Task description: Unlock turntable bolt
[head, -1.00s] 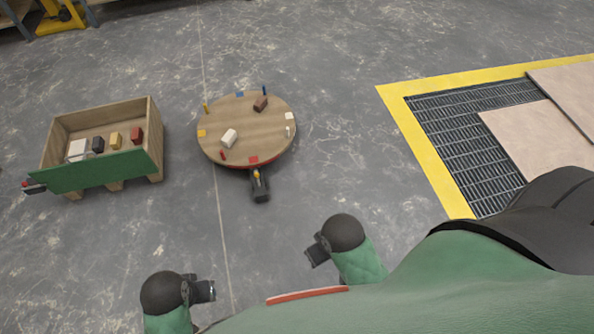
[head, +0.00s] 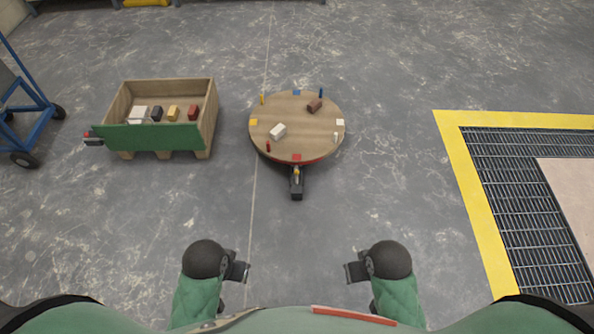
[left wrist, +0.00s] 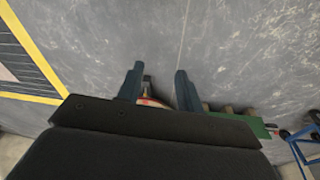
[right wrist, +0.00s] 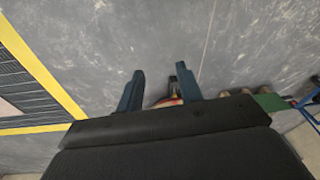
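A round wooden turntable (head: 297,120) stands on the floor ahead of me, with colored squares, pegs and two blocks on top. A dark bolt housing (head: 297,188) with a small yellow-orange part (head: 296,171) sticks out from its near edge. Whether the bolt is locked cannot be told. My left gripper (head: 247,272) and right gripper (head: 346,272) are in front of my body, well short of the turntable. In the wrist views the left fingers (left wrist: 155,85) and right fingers (right wrist: 162,85) are spread apart with nothing between them; the turntable shows small beyond.
A wooden crate with a green front (head: 150,138) holding several blocks stands left of the turntable. A blue cart (head: 38,105) is at far left. A yellow-bordered floor grate (head: 520,180) with a board is at right. The floor between me and the turntable is clear.

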